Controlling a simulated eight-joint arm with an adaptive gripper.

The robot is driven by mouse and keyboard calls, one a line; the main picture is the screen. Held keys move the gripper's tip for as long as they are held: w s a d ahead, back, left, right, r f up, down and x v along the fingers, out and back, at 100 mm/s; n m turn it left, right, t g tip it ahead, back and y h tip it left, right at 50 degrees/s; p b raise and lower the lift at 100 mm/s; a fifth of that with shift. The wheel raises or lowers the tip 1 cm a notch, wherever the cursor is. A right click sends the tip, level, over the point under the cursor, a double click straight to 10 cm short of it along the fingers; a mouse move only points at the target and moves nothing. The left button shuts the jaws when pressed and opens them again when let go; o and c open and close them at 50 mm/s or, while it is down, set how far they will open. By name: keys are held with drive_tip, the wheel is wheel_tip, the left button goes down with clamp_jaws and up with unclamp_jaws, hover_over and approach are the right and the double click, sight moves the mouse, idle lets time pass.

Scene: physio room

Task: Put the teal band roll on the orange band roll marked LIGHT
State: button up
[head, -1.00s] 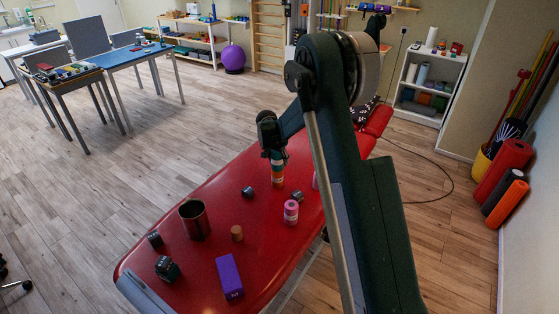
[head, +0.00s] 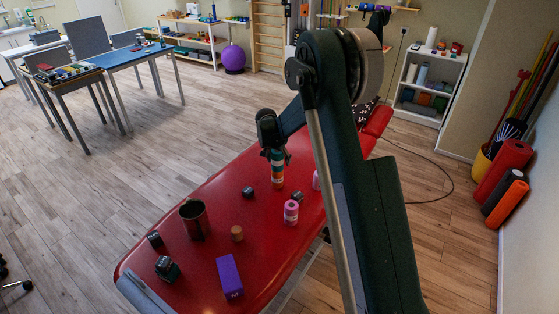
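My gripper (head: 276,157) points down over the far half of the red treatment table (head: 215,175). Its dark fingers stand apart on either side of the top of a small upright column, with the column between them. The upper part of the column is the teal band roll (head: 277,156), with a pale band below it. The orange band roll (head: 277,185) shows at the foot of the column, on the table. The teal roll appears to stand upright on it. The LIGHT marking is too small to read.
A pink roll (head: 291,212) stands close in front, with another pink item (head: 316,181) partly behind my arm.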

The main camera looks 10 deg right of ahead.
sight(275, 154)
drive_tip(key=v, duration=1)
drive_tip(key=shift+r+p, duration=0.3)
drive_tip(key=shift+p, duration=0.1)
drive_tip(key=shift+s+r, duration=0.1)
drive_tip(key=shift+s+r, duration=0.15)
drive_tip(key=shift+r, duration=0.05)
drive_tip(key=s+d+r+n+t+y, duration=0.1)
drive_tip(key=s+r+n, duration=0.1)
drive_tip(key=s+r, duration=0.95)
drive_tip(key=s+d+r+n+t, duration=0.1)
drive_tip(key=s+d+r+n, duration=0.1)
drive_tip(key=s+r, duration=0.9)
drive_tip(key=s+f+n+y, duration=0.1)
drive_tip(key=s+f+n, duration=0.1)
drive_tip(key=s, duration=1.4)
drive_tip(key=s+f+n+t, duration=0.1)
drive_tip(key=s+f+n, duration=0.1)
drive_tip(key=s, duration=1.5)
drive_tip(key=shift+d+f+t+y, duration=0.2)
drive_tip(key=shift+f+t+y, duration=0.1)
drive_tip(key=shift+f+y, duration=0.15)
